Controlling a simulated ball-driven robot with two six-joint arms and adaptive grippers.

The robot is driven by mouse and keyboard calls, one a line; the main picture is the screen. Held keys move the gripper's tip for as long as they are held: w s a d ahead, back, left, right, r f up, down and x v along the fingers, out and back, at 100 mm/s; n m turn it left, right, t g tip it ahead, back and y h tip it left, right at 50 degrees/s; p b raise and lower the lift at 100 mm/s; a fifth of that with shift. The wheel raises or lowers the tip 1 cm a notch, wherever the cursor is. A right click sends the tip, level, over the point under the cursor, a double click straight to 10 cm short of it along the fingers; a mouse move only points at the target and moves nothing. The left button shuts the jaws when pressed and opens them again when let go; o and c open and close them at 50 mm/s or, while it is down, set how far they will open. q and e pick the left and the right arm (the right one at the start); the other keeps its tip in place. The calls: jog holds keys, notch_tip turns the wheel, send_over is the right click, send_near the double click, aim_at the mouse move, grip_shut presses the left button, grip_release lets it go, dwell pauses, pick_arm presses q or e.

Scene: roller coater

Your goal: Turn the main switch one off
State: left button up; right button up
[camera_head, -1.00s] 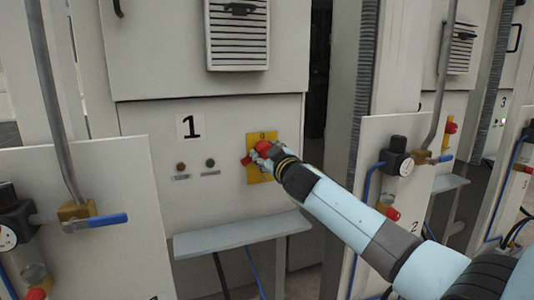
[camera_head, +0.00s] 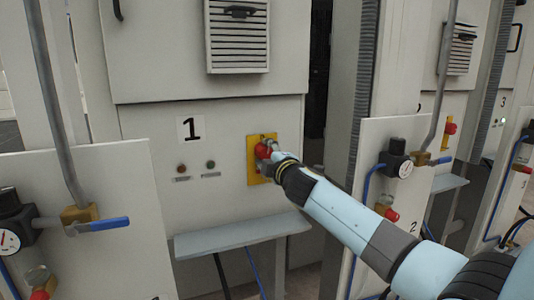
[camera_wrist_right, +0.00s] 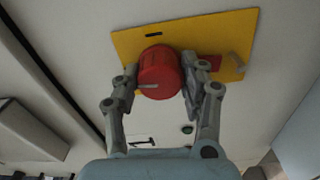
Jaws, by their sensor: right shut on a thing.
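The main switch one is a red rotary knob (camera_head: 263,151) on a yellow plate (camera_head: 253,168), set in the white cabinet panel to the right of the "1" label (camera_head: 190,128). In the right wrist view the red knob (camera_wrist_right: 160,72) sits in front of the yellow plate (camera_wrist_right: 232,40). My right gripper (camera_head: 270,149) is at the knob. Its two grey fingers (camera_wrist_right: 160,85) stand on either side of the knob, shut on it. Part of the red handle shows behind the right finger. My left gripper is not in view.
Two small indicator buttons (camera_head: 196,166) are left of the plate. A grey shelf (camera_head: 240,235) juts out below. A pipe with a blue-handled valve (camera_head: 100,223) stands at the left.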

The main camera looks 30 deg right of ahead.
jog(key=shift+n, duration=0.7)
jog(key=o, duration=1.2)
jog(key=shift+c, duration=0.2)
jog(key=v, duration=1.2)
jog(key=shift+f, duration=0.15)
